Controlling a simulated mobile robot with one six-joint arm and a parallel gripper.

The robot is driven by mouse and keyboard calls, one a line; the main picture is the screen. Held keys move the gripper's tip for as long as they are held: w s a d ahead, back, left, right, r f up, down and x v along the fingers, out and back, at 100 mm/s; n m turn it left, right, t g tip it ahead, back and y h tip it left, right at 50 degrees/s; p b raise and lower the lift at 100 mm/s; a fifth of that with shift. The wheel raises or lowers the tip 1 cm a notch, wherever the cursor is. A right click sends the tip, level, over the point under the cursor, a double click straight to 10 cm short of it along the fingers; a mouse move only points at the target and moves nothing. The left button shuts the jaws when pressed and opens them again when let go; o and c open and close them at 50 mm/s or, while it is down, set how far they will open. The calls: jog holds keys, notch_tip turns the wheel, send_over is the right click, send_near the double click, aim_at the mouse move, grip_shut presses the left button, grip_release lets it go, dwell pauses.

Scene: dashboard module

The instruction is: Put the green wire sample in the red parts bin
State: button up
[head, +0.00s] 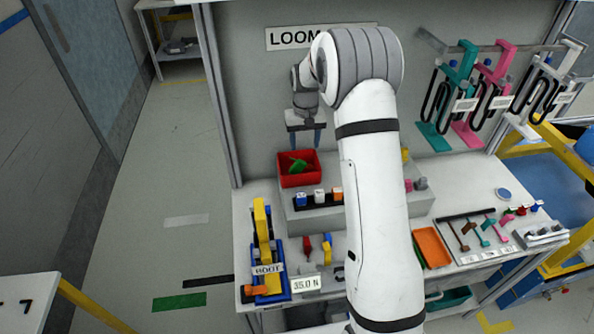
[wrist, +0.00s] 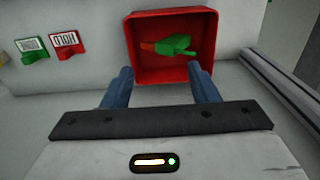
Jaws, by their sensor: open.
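The red parts bin (head: 299,180) stands on the left end of the raised grey shelf at the back of the bench. The green wire sample (head: 298,165) lies inside the bin. In the wrist view the sample (wrist: 178,46), green with a reddish end, rests within the walls of the red bin (wrist: 208,70). My gripper (head: 306,141) is open and empty, above the bin. In the wrist view its two blue fingers (wrist: 165,88) are spread apart at the near side of the bin, clear of the sample.
A yellow and blue tool (head: 263,245) stands at the bench's left front. An orange tray (head: 432,248) and a rack with hanging wire loops (head: 470,95) are to the right. A back panel rises behind the bin.

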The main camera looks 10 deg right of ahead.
notch_tip(320, 180, up, 8)
jog(key=b, duration=0.2)
dwell(0.4)
jog(key=shift+f, duration=0.1)
jog(key=s+r+t+b, duration=0.1)
jog(key=s+r, duration=0.3)
jog(key=s, duration=0.5)
jog(key=s+r+t+b, duration=0.1)
jog(key=s+r, duration=0.3)
jog(key=s, duration=0.6)
jog(key=s+f+t, duration=0.1)
jog(key=s+f, duration=0.3)
jog(key=s, duration=1.3)
jog(key=shift+s+a+f+b, duration=0.15)
jog(key=shift+b, duration=0.15)
